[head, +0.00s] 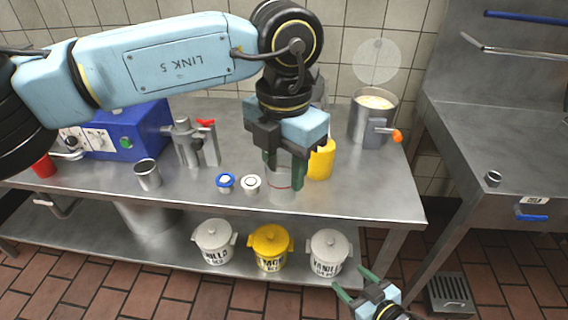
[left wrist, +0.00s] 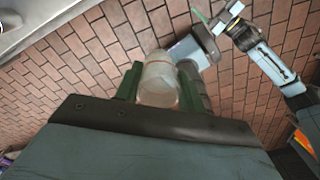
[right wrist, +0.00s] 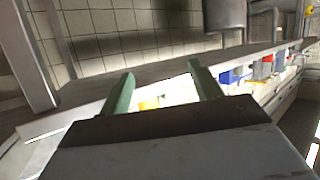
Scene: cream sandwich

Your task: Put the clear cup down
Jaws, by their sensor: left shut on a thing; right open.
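The clear cup (head: 281,192), with a thin red line around it, is upright at the front edge of the steel table (head: 330,198). My left gripper (head: 284,172) comes down from above and is shut on the cup. In the left wrist view the clear cup (left wrist: 158,82) sits between the green fingers, with floor bricks behind it. I cannot tell whether its base touches the table. My right gripper (head: 358,284) is open and empty, low in front of the table. Its two spread green fingers also show in the right wrist view (right wrist: 163,85).
A blue-rimmed lid (head: 225,182) and a white one (head: 251,183) lie just left of the cup. A steel cup (head: 147,174) stands further left. A yellow container (head: 321,160) and a steel pot (head: 373,118) are behind right. The table's front right is clear.

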